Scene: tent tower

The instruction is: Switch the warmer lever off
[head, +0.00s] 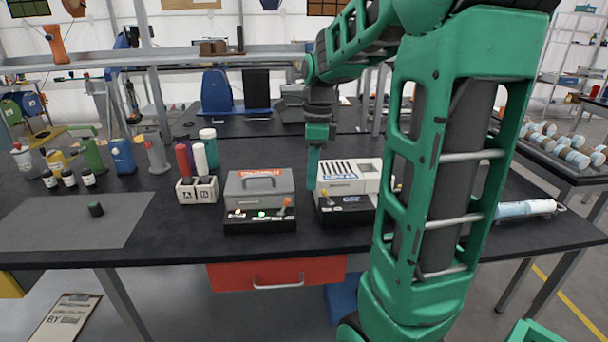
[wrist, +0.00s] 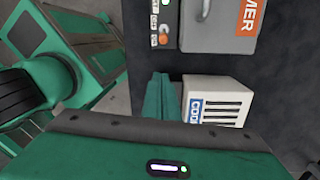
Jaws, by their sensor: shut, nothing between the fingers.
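The warmer (head: 258,186) is a grey box with a handle and an orange label, on a black base in the middle of the bench. The base's front panel has a lit green light (head: 262,214) and an orange-knobbed lever (head: 287,203) at its right end. The orange knob (wrist: 163,40) also shows in the wrist view, ahead of my fingers. My gripper (head: 312,183) is shut and empty, pointing down to the right of the lever and apart from it. Its green fingers (wrist: 157,88) show beside the white unit in the wrist view. I cannot tell the lever's set position.
A white unit (head: 350,177) on a black base, with its own yellowish lever (head: 324,194), stands close to the right of my fingers. A holder marked A and B (head: 197,190) with tubes stands left of the warmer.

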